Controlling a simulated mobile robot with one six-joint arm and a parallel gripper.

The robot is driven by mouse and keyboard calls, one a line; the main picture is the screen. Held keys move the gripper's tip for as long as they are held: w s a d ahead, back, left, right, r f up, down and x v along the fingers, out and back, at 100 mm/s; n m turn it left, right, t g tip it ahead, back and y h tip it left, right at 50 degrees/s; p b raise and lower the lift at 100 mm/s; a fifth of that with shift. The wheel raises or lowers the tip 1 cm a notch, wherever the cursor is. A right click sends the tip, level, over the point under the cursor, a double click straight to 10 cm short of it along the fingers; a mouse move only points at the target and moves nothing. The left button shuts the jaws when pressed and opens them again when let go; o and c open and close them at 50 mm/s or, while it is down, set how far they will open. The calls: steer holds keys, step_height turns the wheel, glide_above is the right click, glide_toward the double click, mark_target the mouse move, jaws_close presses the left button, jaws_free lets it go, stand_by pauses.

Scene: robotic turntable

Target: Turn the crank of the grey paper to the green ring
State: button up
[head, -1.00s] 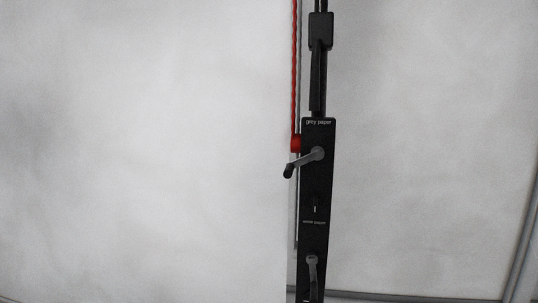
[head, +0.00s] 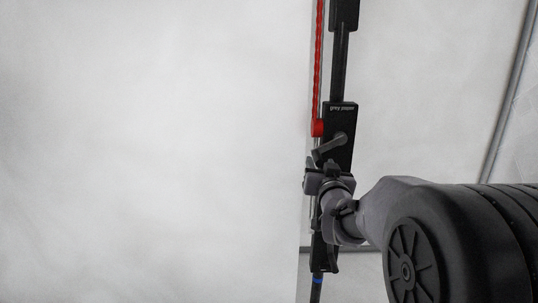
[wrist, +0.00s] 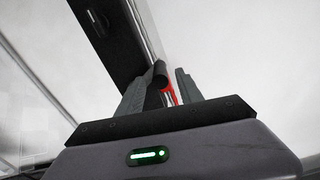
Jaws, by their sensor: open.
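The crank of the grey paper (head: 331,146) is a grey lever on a black upright panel (head: 344,119), just under the "grey paper" label. It slants down to the left. My gripper (head: 322,166) is open, just below the crank in the head view. In the wrist view, a dark cylindrical end, apparently the crank's handle (wrist: 160,72), shows between the two fingers of my open gripper (wrist: 163,85). I cannot tell whether they touch it. No green ring can be made out.
A red knob (head: 318,127) with a twisted red cord (head: 319,55) is close to the left of the crank. A large pale sheet (head: 150,150) fills the left. A grey pole (head: 510,85) stands at the right.

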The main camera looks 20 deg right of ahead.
mark_target(318, 154)
steer(key=x, duration=0.5)
jaws_close()
stand_by(1.4)
